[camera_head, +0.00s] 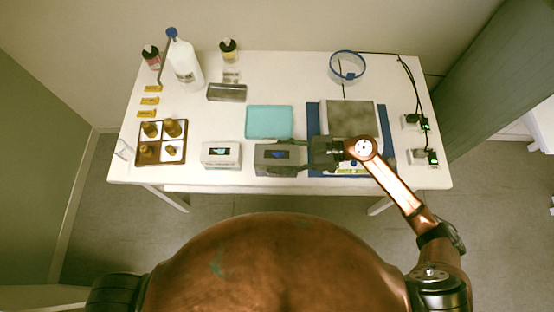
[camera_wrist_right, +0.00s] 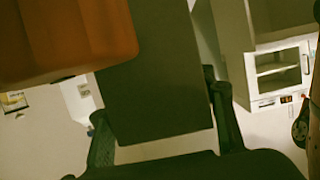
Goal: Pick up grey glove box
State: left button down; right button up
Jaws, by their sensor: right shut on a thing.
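The grey glove box (camera_head: 265,164), with a dark opening and a bit of blue showing, is near the front edge of the table, right of a white glove box (camera_head: 221,161). My right gripper (camera_head: 313,153) is shut on its right end. In the right wrist view the box is a dark slab (camera_wrist_right: 155,85) between the two fingers of the right gripper (camera_wrist_right: 165,125). I cannot tell whether the box touches the table. My left gripper is not in view.
A teal tray (camera_head: 268,121) lies behind the grey box. A grey-topped device (camera_head: 348,117) on a blue mat (camera_head: 313,117) stands to the right. A brown bottle rack (camera_head: 160,153), white bottle (camera_head: 184,62) and yellow labels (camera_head: 149,101) are at the left. Black cables (camera_head: 411,82) run at the right.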

jog(key=shift+c, duration=0.8)
jog(key=shift+r, duration=0.1)
